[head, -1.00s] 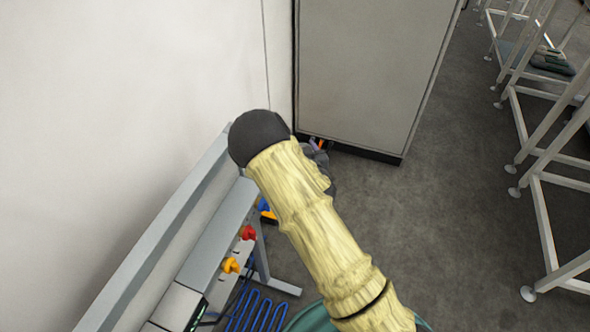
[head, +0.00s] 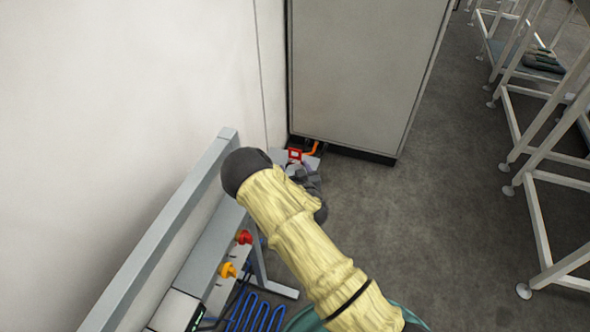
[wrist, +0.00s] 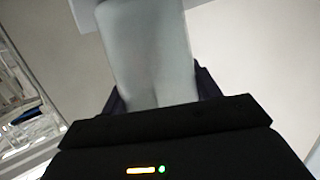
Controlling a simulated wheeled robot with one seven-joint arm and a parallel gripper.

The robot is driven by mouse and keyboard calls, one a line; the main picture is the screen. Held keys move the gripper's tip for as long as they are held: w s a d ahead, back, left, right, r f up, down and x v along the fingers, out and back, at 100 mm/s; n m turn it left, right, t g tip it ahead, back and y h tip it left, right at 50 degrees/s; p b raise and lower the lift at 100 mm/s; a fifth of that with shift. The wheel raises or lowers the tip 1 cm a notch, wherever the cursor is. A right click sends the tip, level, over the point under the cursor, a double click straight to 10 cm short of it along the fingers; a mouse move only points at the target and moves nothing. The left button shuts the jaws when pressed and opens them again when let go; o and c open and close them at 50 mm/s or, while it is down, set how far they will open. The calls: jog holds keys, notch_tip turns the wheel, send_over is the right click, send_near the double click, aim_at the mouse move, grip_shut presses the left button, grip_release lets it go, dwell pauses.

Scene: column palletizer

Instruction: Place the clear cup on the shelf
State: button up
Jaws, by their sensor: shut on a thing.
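In the wrist view, a pale, cloudy cup (wrist: 147,45) stands between the dark fingers of my gripper (wrist: 160,88). The gripper is shut on it, and the cup's far end runs up to the top of the picture. In the head view my gripper (head: 308,180) is partly hidden behind my arm, in front of the grey cabinet, and the cup cannot be made out clearly there. A small light surface with a red frame (head: 295,154) and an orange item (head: 311,148) lies beyond the gripper. I cannot tell whether it is the shelf.
A tall grey cabinet (head: 365,75) stands ahead. A white wall (head: 110,110) and a grey metal frame (head: 165,230) with red and yellow knobs are on the left. White metal stands (head: 535,215) are on the right. The floor (head: 430,220) between is clear.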

jog(key=shift+f, duration=0.2)
jog(key=shift+f, duration=0.2)
jog(key=o, duration=0.9)
jog(key=shift+r, duration=0.1)
jog(key=shift+o, duration=0.2)
